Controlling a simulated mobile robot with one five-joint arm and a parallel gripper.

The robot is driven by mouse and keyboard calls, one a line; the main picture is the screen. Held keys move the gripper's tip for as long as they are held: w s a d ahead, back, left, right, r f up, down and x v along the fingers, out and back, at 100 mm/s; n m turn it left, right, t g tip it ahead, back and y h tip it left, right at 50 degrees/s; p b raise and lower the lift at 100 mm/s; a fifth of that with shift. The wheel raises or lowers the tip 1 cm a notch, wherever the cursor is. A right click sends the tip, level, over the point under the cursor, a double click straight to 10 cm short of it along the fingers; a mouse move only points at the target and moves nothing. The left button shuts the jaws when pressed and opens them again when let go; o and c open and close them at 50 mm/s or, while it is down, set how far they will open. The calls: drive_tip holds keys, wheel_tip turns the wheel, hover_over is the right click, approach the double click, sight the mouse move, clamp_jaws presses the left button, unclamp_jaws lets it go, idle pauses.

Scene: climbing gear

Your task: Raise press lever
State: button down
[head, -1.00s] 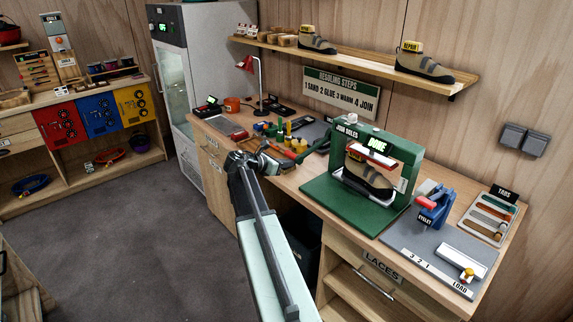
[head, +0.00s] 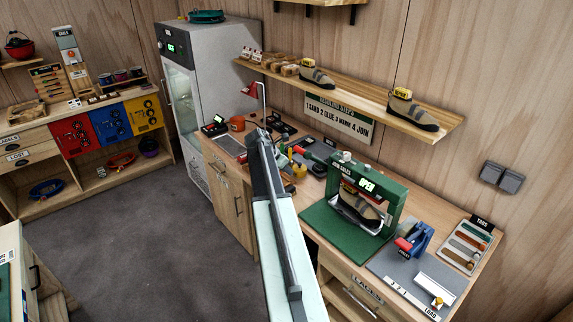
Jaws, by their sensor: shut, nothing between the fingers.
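The green sole press (head: 396,205) stands on the bench on a green base, and its lit display reads OPEN. A grey and tan shoe (head: 362,207) sits inside its frame. I cannot clearly make out the press lever or its angle. My arm rises from the bottom of the head view, and its forearm hides part of the bench.
A blue eyelet tool (head: 418,238) and a tray of tabs (head: 468,246) stand right of the press. A wall shelf (head: 440,122) with shoes runs above the bench. A tall grey cabinet (head: 215,60) stands at the back left. The floor at left is clear.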

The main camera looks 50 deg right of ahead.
drive_tip(key=s+d+r+p, duration=0.2)
drive_tip(key=d+r+p, duration=0.8)
drive_tip(key=r, duration=0.3)
drive_tip(key=shift+r+p, duration=0.2)
drive_tip(key=shift+p, duration=0.35)
drive_tip(key=shift+d, duration=0.15)
drive_tip(key=a+r+p, duration=0.1)
drive_tip(key=a+p, duration=0.1)
drive_tip(key=a+r+p, duration=0.1)
drive_tip(key=shift+w+a+r, duration=0.1)
drive_tip(key=shift+w+r, duration=0.2)
drive_tip(key=w+a, duration=0.1)
drive_tip(key=a, duration=1)
drive_tip(key=shift+w+a+f, duration=0.15)
drive_tip(key=shift+w, duration=0.25)
